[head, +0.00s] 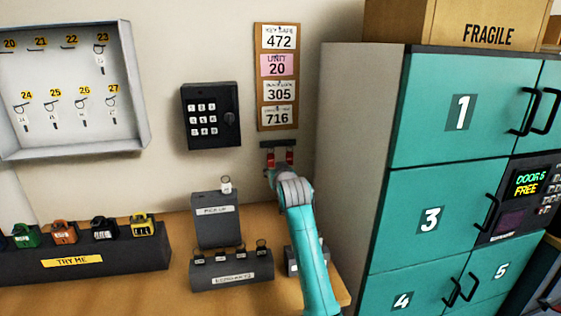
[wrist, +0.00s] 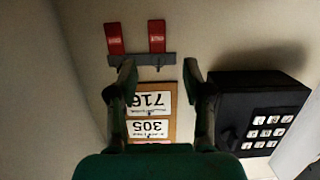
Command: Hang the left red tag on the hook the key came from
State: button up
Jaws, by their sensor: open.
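Two red tags hang on a small dark rail (head: 277,147) on the wall, below the number board. The left red tag (head: 270,160) is, in the upside-down wrist view, the right one (wrist: 156,36). The right red tag (head: 290,158) is the left one there (wrist: 115,39). My gripper (wrist: 158,68) is open and empty, its fingers either side of the line to the left tag; contact is not visible. In the head view my gripper (head: 281,173) is just below the tags. The key cabinet (head: 140,85) has hooks numbered 20 to 27; 20, 21 and 22 look bare, while 23 to 27 hold keys.
A number board (head: 277,77) reads 472, 20 on pink, 305 and 716. A black keypad box (head: 210,115) is left of it. A grey pick-up stand (head: 215,222) and a padlock bench (head: 80,267) stand on the table. Teal lockers (head: 440,190) rise at right.

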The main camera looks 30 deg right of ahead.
aim_at(271, 161)
jog(key=shift+d+x, duration=0.1)
jog(key=shift+x, duration=2.55)
jog(key=shift+d+x, duration=0.15)
jog(key=shift+x, duration=2.5)
jog(key=shift+r, duration=0.1)
jog(key=c, duration=0.8)
jog(key=shift+s+r, duration=0.2)
jog(key=shift+r, duration=0.3)
jog(key=shift+s+a, duration=0.1)
jog(key=f+v, duration=0.1)
jog(key=v, duration=0.7)
jog(key=shift+s+f, duration=0.2)
jog(key=shift+f, duration=0.15)
